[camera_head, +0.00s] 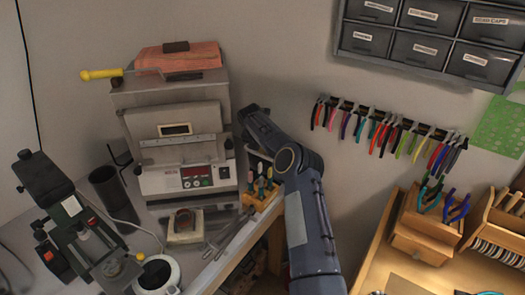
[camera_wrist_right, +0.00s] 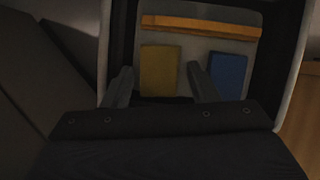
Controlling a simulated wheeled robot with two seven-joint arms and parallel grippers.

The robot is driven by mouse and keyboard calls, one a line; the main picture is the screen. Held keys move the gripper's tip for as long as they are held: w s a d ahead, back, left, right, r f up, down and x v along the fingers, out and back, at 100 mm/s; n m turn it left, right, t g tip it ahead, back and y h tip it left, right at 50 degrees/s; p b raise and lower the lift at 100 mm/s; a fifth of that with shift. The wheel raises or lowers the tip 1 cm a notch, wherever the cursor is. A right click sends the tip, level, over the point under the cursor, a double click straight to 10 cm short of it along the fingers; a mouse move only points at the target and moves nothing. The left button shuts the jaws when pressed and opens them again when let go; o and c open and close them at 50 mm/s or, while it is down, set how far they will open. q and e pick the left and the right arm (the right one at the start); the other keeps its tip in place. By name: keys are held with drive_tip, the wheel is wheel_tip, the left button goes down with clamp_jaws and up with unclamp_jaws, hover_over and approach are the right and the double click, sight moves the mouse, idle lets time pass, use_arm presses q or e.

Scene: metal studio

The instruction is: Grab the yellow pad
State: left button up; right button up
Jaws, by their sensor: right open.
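The yellow pad (camera_wrist_right: 159,71) shows in the right wrist view, upright against a pale back panel inside a dark-sided holder. A blue pad (camera_wrist_right: 229,75) stands to its right. My right gripper (camera_wrist_right: 161,68) is open, with one finger on either side of the yellow pad in the picture. Whether the fingers touch the pad or are still short of it, I cannot tell. In the head view my right arm reaches toward the back wall beside the press machine, and its fingers and the yellow pad are hidden. My left gripper is not in view.
An orange strip (camera_wrist_right: 200,28) runs across above the pads. In the head view, the press machine (camera_head: 185,150) stands left of my arm. A wooden tool holder (camera_head: 262,194) sits below my forearm's end. A rack of pliers (camera_head: 390,124) hangs on the wall at right.

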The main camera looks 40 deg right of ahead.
drive_tip(key=c, duration=0.7)
drive_tip(key=shift+r, duration=0.1)
